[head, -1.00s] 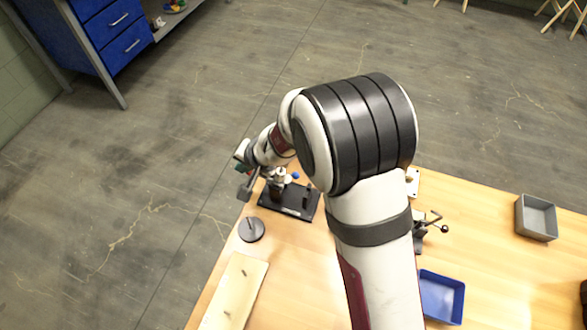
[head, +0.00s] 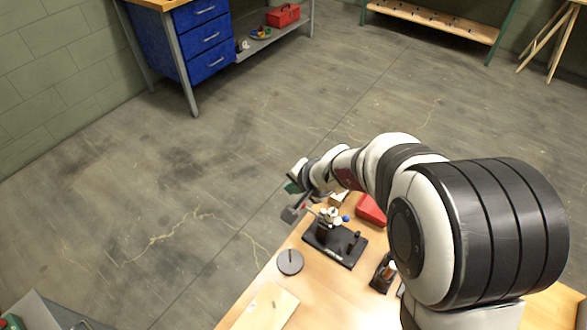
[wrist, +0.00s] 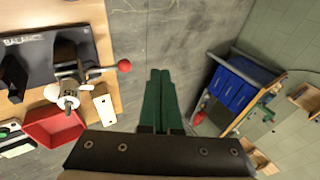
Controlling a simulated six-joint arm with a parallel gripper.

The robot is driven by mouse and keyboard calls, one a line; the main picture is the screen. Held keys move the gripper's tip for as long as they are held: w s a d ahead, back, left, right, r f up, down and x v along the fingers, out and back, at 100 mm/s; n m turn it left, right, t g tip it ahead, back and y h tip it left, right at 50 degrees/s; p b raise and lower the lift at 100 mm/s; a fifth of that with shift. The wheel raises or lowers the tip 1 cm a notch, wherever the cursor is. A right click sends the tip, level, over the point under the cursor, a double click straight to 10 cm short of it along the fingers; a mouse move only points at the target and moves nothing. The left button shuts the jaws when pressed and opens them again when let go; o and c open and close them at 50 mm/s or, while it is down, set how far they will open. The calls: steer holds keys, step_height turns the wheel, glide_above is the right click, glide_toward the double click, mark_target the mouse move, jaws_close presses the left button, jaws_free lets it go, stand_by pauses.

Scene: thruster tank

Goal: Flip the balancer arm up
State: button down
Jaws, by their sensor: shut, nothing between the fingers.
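The balancer stands on a black base (head: 350,244), whose lettering shows in part in the wrist view (wrist: 28,42). In the wrist view a white hub (wrist: 62,92) carries a thin arm (wrist: 100,72) with a red ball (wrist: 124,66) at its right end. In the head view a blue ball (head: 346,218) shows on the other side of the hub. My gripper (wrist: 160,72) has green fingers, shut together and empty, to the right of the red ball with a gap between them in the picture. The depth between them is unclear. In the head view my gripper (head: 291,187) is small and partly hidden.
A red tray (wrist: 55,125) lies close to the balancer. A grey disc with a peg (head: 290,262) and a pale board (head: 268,308) lie on the wooden table (head: 320,295). The table edge is beside the balancer. Blue drawers (head: 207,38) stand far off.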

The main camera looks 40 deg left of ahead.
step_height(320, 180, up, 8)
steer(key=s, duration=0.1)
steer(key=shift+s+a+r, duration=0.2)
steer(key=shift+s, duration=0.1)
steer(key=s+d+r+m+h, duration=0.1)
steer(key=d+r, duration=0.1)
steer(key=d, duration=1)
steer(key=s+d+f+m+g+h, duration=0.1)
steer(key=s+d+m+g+h, duration=0.1)
steer(key=s+d, duration=1.5)
steer(key=d+m+h, duration=0.1)
steer(key=d+m, duration=0.1)
steer(key=d, duration=0.2)
steer(key=shift+f+g+h, duration=0.15)
steer(key=shift+g+h, duration=0.15)
steer(key=c, duration=1.6)
jaws_free()
steer(key=shift+d, duration=0.1)
